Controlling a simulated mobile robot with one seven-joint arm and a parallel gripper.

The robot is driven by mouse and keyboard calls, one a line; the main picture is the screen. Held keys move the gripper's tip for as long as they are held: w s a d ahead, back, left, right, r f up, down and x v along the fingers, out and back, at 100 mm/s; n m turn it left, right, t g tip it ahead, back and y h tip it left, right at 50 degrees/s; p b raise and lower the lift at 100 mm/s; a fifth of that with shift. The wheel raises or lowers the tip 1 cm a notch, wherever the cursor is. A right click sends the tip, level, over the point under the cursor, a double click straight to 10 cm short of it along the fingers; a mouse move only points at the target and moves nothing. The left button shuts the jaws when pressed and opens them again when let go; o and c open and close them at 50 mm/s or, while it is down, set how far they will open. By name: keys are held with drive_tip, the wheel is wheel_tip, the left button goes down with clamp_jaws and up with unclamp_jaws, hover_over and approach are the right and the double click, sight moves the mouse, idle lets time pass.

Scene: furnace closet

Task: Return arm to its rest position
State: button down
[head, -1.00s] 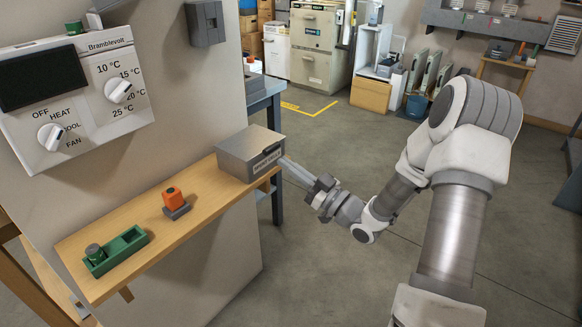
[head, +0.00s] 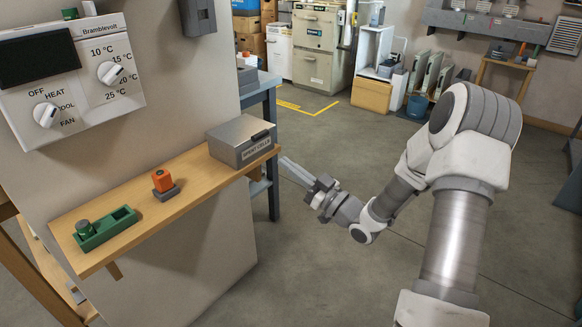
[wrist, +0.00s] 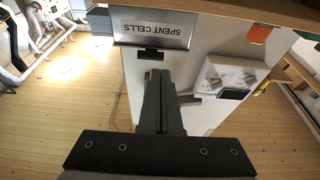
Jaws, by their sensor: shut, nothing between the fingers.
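My gripper (head: 287,166) is at the end of my arm, to the right of the wooden shelf and clear of it. Its fingers are together with nothing between them. In the wrist view the closed fingers (wrist: 158,100) point toward the front of a grey metal box labelled SPENT CELLS (wrist: 150,28). In the head view that box (head: 238,140) sits on the right end of the shelf, its lid down. My arm bends from the right side of the view down to the gripper.
The wooden shelf (head: 190,205) also holds an orange-topped item (head: 162,180) and a green two-slot holder (head: 105,230) with a green-topped cylinder in its left slot. A thermostat (head: 70,75) is on the wall. A blue bench (head: 266,95) stands behind. Open floor lies right of the shelf.

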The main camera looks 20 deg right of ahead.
wheel_tip(320, 180, up, 4)
drive_tip(key=w+d+r+g+h, duration=0.1)
drive_tip(key=w+d+g+h, duration=0.15)
drive_tip(key=h, duration=0.65)
drive_tip(key=s+d+r+m+g+h, duration=0.2)
drive_tip(key=s+r+m+g+h, duration=0.1)
drive_tip(key=s+r+m+h, duration=0.4)
drive_tip(key=s+a+f+g+y, duration=0.1)
drive_tip(key=s+a+g+y, duration=0.15)
drive_tip(key=s, duration=1.05)
drive_tip(key=s+a+f+g+y, duration=0.15)
drive_tip(key=s+a+g, duration=0.25)
drive_tip(key=s, duration=1)
wheel_tip(320, 180, up, 25)
drive_tip(key=p, duration=2.6)
drive_tip(key=shift+w+a, duration=0.15)
drive_tip(key=shift+w, duration=0.25)
